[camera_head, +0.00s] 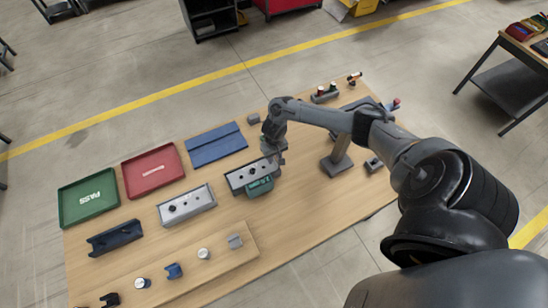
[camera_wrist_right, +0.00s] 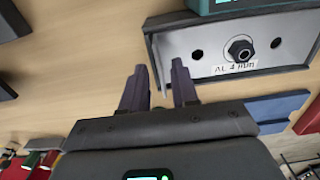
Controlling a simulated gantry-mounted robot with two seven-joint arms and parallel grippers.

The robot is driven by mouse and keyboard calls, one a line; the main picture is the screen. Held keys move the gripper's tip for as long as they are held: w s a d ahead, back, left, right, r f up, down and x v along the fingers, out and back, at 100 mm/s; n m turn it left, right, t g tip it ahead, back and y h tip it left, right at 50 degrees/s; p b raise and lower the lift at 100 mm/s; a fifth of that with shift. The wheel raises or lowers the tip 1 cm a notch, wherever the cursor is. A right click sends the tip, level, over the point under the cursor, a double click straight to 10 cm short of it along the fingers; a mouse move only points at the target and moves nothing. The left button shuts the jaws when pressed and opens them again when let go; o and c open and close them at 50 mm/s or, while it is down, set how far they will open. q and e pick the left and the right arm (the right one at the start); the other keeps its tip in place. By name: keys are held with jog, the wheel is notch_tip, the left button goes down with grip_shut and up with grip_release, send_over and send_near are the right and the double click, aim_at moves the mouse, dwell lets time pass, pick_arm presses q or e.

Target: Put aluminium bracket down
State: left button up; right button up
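My right gripper (camera_head: 272,153) is above the table, beside the back right end of a grey fixture (camera_head: 236,179). The fixture (camera_wrist_right: 180,48) there has a light face, a central bolt, holes and a label that seems to read "AL 4 mm". I cannot tell for sure which part is the bracket. My left gripper is not in view.
A teal device (camera_head: 260,187) sits against the fixture's front. A second grey fixture (camera_head: 186,205), blue tray (camera_head: 216,146), red tray (camera_head: 153,171) and green PASS tray (camera_head: 88,199) are to the left. A grey stand (camera_head: 337,163) is at right. Bare wood lies between them.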

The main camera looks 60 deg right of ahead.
notch_tip(320, 180, up, 12)
jog(key=p, duration=0.2)
jog(key=a+f+n+t, duration=0.1)
jog(key=a, duration=0.3)
jog(key=w+a+f+n, duration=0.1)
jog(key=a+n, duration=0.1)
jog(key=a, duration=0.3)
jog(key=w+a+f+n+t, duration=0.1)
jog(key=a+f+n, duration=0.1)
jog(key=a, duration=0.2)
jog(key=shift+a+t+y, duration=0.15)
jog(key=shift+t+y, duration=0.15)
jog(key=shift+y, duration=0.1)
jog(key=s+a+r+n+t, duration=0.2)
jog(key=a+r, duration=0.1)
jog(key=a, duration=0.4)
jog(key=s+a+r+n+t, duration=0.1)
jog(key=s+a+r+n, duration=0.1)
jog(key=a, duration=0.6)
jog(key=s+d+r+g, duration=0.2)
jog(key=s+r, duration=0.4)
jog(key=s, duration=0.5)
jog(key=shift+s+d+r+h, duration=0.2)
jog(key=shift+r+h, duration=0.05)
jog(key=shift+h, duration=0.05)
